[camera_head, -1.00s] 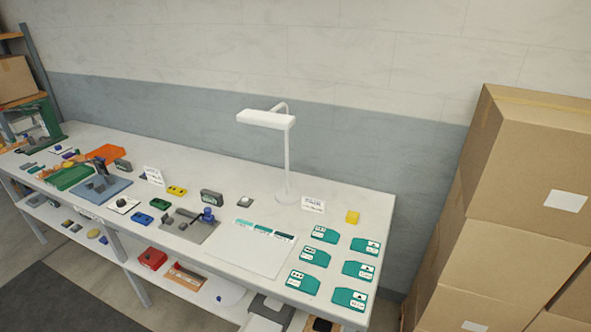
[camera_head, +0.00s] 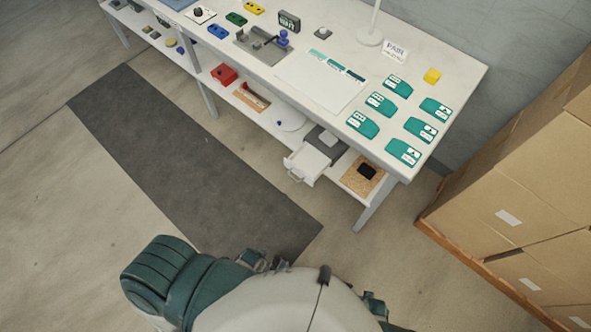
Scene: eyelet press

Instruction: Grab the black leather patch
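A small black piece (camera_head: 367,171), which looks like the black leather patch, lies on a tan speckled board (camera_head: 352,182). The board is on the lower shelf at the right end of the workbench, beside a white drawer. The piece is too small for me to make out its surface.
An open white drawer (camera_head: 308,162) juts out below. Stacked cardboard boxes (camera_head: 520,190) stand at the right. The floor with a dark mat (camera_head: 190,150) is clear.

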